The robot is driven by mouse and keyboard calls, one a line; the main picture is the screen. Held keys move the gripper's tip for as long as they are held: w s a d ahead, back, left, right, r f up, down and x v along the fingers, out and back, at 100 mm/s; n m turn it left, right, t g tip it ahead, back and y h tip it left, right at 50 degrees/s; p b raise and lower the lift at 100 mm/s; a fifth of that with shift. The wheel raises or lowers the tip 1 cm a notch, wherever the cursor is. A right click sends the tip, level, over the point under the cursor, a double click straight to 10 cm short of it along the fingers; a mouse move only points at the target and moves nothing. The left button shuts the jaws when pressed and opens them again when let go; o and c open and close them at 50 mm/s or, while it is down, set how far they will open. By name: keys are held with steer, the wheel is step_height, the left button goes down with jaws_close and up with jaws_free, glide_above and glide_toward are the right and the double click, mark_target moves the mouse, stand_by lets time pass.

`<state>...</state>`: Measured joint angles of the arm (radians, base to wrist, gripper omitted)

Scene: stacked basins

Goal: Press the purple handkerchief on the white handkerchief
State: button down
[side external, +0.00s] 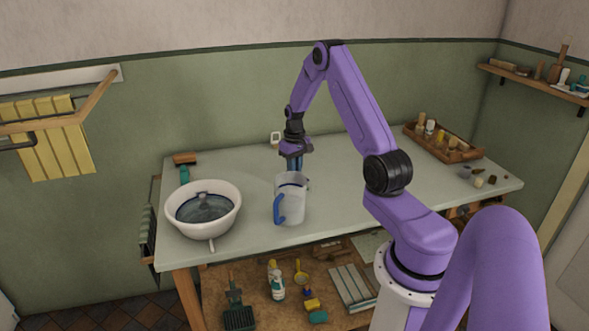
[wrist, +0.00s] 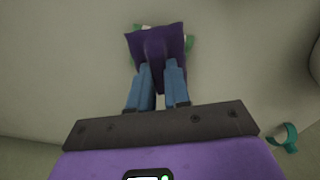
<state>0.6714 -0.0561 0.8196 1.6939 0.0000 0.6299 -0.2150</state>
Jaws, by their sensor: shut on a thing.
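The purple handkerchief (wrist: 155,40) is in the wrist view, between the blue fingers of my gripper (wrist: 157,78), which are shut on a raised fold of it. The rest of it spreads out beyond the fingertips. Small green and whitish edges (wrist: 190,43) stick out behind it; they may belong to the white handkerchief, which is otherwise hidden. In the side view my gripper (side external: 291,162) points down low over the worktop, behind the jug. I cannot make out either handkerchief there.
A clear jug (side external: 291,203) with a blue handle stands in front of my gripper. A white basin (side external: 229,225) holding water is at the left of the worktop (side external: 350,195). A wooden tray (side external: 462,154) of small items is at the back right. The worktop's middle right is clear.

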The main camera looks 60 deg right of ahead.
steer(key=shift+r, duration=3.5)
